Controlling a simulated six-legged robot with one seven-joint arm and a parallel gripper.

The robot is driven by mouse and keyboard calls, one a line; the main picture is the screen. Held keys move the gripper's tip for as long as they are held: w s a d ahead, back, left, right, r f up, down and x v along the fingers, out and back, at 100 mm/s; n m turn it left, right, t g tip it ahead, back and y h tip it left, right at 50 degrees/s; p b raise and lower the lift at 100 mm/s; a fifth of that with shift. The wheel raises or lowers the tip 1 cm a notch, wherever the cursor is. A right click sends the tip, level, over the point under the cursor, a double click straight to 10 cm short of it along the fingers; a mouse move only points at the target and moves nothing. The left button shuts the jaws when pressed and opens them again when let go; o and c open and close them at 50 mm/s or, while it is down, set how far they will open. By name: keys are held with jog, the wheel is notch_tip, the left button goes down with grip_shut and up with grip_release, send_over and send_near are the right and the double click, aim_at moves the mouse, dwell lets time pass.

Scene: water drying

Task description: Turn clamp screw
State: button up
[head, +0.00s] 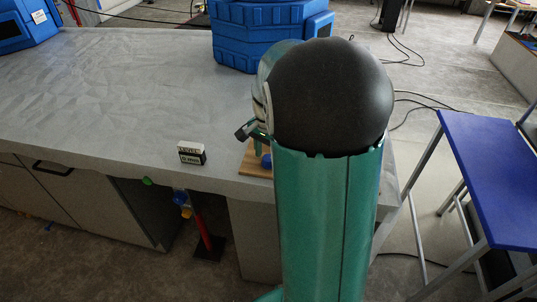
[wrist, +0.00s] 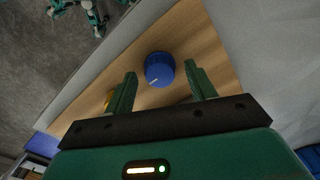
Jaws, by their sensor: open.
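The clamp screw appears as a blue round knob (wrist: 159,69) with a pale mark on its face, in the wrist view. It stands on a wooden board (wrist: 196,38). In the head view a small part of the blue knob (head: 266,160) shows beside my arm, on the board (head: 256,168) at the bench edge. My gripper (wrist: 160,72) is open, with its two green fingers on either side of the knob and gaps between them and it. My arm hides most of the board and the gripper in the head view.
The board lies on a grey bench (head: 120,95). A small black and white box (head: 191,153) stands left of it. Large blue containers (head: 245,35) stand at the back. A blue table (head: 490,165) is at the right. The bench's left part is clear.

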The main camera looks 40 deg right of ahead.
aim_at(268, 158)
notch_tip(268, 158, up, 13)
jog(key=shift+r, duration=0.2)
dwell(0.6)
jog(key=s+a+n+t, duration=0.2)
jog(key=s+a+n, duration=0.5)
jog(key=a, duration=0.3)
jog(key=s+a+n+t, duration=0.3)
jog(key=s+a+n, duration=0.4)
jog(key=a, duration=0.4)
jog(key=shift+s+f+n+t, duration=0.2)
jog(key=shift+s+n+t, duration=0.1)
jog(key=shift+n, duration=0.1)
jog(key=shift+d, duration=0.15)
